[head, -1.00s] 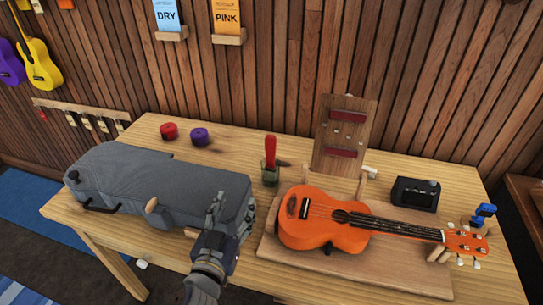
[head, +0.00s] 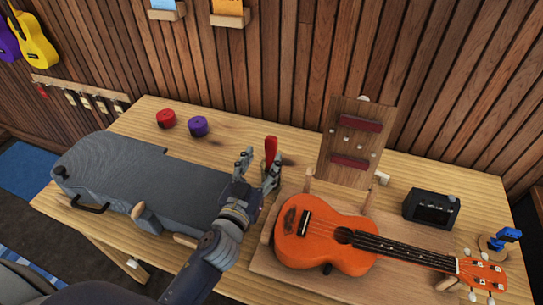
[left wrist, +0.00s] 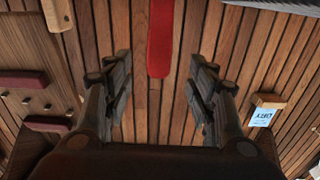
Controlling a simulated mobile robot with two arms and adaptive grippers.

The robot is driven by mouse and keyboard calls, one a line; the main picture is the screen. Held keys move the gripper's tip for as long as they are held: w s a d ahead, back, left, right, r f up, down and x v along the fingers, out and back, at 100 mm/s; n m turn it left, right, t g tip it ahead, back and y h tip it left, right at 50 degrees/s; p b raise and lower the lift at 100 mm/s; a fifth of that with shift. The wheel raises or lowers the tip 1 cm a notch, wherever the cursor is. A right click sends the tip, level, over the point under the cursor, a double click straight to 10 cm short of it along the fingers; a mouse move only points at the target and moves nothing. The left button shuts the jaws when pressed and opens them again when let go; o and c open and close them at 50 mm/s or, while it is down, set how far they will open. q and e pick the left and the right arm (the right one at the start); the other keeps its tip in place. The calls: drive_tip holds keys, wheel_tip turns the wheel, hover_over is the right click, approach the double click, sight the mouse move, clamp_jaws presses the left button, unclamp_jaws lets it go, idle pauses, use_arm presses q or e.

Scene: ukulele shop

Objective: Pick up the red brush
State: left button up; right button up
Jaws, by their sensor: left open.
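The red brush (head: 271,151) stands upright on the table, between the grey case and the orange ukulele. Its lower part and the small dark holder around it are mostly hidden behind my fingers in the head view. My left gripper (head: 258,170) is open and empty, right beside the brush on its near side. In the left wrist view the brush's red handle (left wrist: 160,38) lies beyond and between the open fingertips of my left gripper (left wrist: 160,72). I see no contact there. My right gripper is not in view.
The grey case (head: 130,185) fills the table's left side. The orange ukulele (head: 325,243) lies on a wooden stand at the right, with an upright wooden board (head: 352,145) behind it. A red roll (head: 166,119) and a purple roll (head: 198,126) sit at the back left.

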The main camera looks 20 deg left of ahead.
sight(270, 150)
use_arm(q)
drive_tip(key=shift+w, duration=0.85)
drive_tip(key=w, duration=0.1)
drive_tip(key=w+p, duration=0.1)
drive_tip(key=w, duration=0.1)
drive_tip(key=w+f, duration=0.1)
drive_tip(key=shift+w+d, duration=0.2)
drive_tip(key=shift+w, duration=0.45)
drive_tip(key=shift+s, duration=0.1)
drive_tip(key=shift+c, duration=0.6)
drive_tip(key=c, duration=1)
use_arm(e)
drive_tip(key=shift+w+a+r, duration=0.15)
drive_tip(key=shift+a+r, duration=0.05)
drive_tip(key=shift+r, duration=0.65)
